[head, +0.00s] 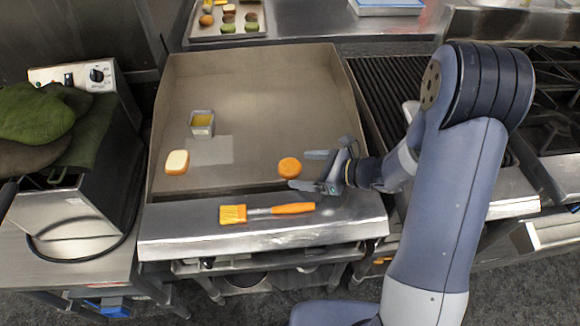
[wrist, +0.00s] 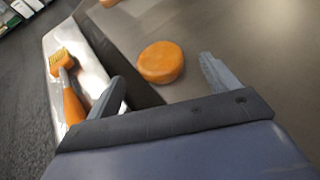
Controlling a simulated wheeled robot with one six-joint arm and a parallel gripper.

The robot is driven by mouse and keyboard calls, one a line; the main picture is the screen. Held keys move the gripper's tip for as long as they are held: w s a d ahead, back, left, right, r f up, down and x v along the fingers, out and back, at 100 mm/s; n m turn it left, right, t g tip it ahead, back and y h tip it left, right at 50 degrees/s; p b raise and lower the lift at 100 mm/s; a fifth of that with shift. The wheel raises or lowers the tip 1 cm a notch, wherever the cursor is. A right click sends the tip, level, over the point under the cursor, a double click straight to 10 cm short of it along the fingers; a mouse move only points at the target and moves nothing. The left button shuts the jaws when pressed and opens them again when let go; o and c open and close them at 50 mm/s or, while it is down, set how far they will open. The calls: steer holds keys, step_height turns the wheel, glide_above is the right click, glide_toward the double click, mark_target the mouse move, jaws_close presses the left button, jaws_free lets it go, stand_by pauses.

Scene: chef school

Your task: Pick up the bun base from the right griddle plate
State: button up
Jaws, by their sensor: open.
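The bun base, a round orange-brown disc (head: 289,167), lies flat near the front right of the griddle plate (head: 270,100). My gripper (head: 302,169) is open just to its right, with its fingers pointing left toward it. In the wrist view the bun base (wrist: 161,62) shows whole, ahead of and between the two spread fingers. I cannot tell from these frames whether either finger touches it. Nothing is held.
A pale-topped orange piece (head: 177,162) and a small metal container (head: 202,123) with yellow contents stand at the griddle's left. An orange-handled brush (head: 266,211) lies on the front ledge. A ribbed grill (head: 392,90) adjoins on the right. The griddle's back is clear.

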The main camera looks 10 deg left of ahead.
mark_target(292, 167)
steer(key=x, duration=0.4)
steer(key=shift+a+r+p, duration=0.15)
steer(key=shift+a+p, duration=0.05)
steer(key=shift+p, duration=0.15)
steer(key=c, duration=1.1)
steer(key=shift+r, duration=0.15)
